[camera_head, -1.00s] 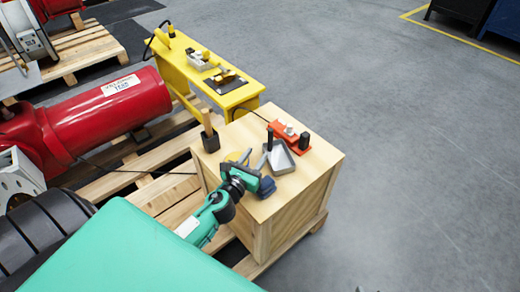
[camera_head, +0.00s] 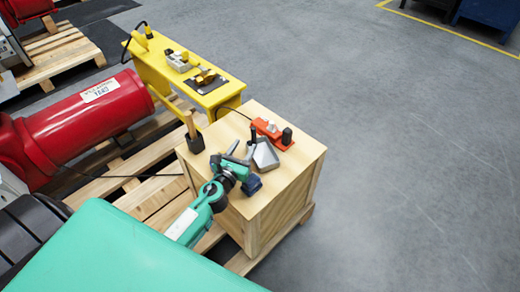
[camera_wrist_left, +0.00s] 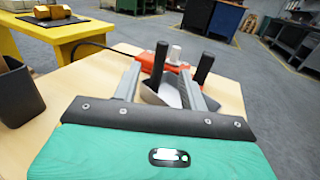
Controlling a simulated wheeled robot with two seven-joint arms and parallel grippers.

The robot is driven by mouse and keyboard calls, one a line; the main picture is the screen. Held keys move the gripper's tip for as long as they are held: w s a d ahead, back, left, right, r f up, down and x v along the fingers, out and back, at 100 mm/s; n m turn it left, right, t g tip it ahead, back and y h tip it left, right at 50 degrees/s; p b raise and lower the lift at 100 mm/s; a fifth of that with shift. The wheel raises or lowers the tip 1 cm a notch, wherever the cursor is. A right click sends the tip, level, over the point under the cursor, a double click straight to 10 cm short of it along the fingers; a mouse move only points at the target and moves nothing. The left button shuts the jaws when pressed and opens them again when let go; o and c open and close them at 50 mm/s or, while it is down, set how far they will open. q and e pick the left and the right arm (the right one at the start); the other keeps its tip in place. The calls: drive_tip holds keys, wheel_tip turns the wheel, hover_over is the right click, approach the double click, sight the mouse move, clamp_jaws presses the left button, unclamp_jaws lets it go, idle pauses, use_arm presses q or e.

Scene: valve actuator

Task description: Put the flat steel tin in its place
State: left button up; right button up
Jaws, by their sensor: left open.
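A shallow grey metal tray with sloped sides (camera_head: 265,156), seemingly the flat steel tin, lies on top of the wooden crate (camera_head: 289,168). My left gripper (camera_head: 243,146) is open above the crate top, just left of the tray, with its grey fingers reaching toward it. In the left wrist view, part of the tray (camera_wrist_left: 168,94) shows between the fingers (camera_wrist_left: 160,70), and the gripper body hides the rest. I cannot tell whether the fingers touch it. My right gripper is not in view.
A red device (camera_head: 271,133) with a black cylinder (camera_head: 287,136) stands behind the tray. A black upright post (camera_head: 253,134) is close to the tray. A dark holder (camera_head: 195,143) stands at the crate's left edge. A yellow bench (camera_head: 150,70) is behind; open floor lies right.

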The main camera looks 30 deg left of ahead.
sight(252, 134)
use_arm(q)
drive_tip(key=shift+w+a, duration=0.1)
drive_tip(key=shift+w, duration=3)
clamp_jaws()
